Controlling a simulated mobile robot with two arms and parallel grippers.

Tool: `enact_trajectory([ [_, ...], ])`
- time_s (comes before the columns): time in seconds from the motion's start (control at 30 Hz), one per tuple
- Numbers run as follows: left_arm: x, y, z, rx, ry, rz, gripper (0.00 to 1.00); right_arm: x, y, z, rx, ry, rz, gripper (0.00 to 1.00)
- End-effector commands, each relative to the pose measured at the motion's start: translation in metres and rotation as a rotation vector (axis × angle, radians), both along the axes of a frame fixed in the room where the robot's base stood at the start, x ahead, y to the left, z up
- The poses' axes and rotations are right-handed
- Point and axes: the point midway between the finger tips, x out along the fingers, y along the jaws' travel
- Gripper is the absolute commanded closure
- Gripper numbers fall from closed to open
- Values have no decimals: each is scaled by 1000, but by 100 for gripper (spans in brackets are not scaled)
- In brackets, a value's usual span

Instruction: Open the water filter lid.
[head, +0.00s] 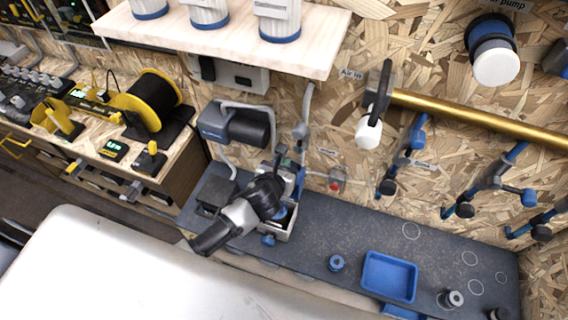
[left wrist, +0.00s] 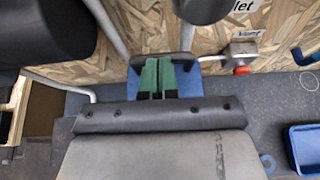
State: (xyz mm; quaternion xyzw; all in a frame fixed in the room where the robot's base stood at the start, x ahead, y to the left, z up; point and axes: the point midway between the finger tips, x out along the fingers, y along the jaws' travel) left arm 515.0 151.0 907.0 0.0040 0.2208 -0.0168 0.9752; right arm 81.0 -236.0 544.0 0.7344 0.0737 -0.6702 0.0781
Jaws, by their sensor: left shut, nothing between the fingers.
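A blue unit (head: 299,177) with grey pipes joining it stands against the wall behind my left gripper; I cannot tell for sure that it is the water filter. It also shows in the left wrist view (left wrist: 189,84), behind the fingers, with a dark bar across its top. No separate lid can be made out. My left gripper (head: 283,158) is shut and empty, its green fingertips (left wrist: 165,62) at the dark bar; contact cannot be told. My left forearm and wrist hide part of the area. My right gripper is not in view.
A black cylinder (head: 236,124) with grey pipes stands left of the gripper. A red-knobbed valve (head: 336,184) is to the right. A blue tray (head: 389,276) lies on the dark worktop (head: 350,225). A shelf (head: 310,58) overhangs above.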

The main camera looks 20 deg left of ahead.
Motion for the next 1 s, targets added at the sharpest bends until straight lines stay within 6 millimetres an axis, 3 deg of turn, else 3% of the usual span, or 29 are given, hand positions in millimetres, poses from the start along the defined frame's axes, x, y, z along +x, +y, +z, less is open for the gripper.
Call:
enact_trajectory([
  [0.33, 2, 0, 1, 0, -1, 0, 100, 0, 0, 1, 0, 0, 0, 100],
  [0.57, 19, 0, -1, 2, -2, 0, 100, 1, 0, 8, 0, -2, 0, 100],
  [1.0, 19, 4, 2, 2, -5, 2, 100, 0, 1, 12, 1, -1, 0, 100],
])
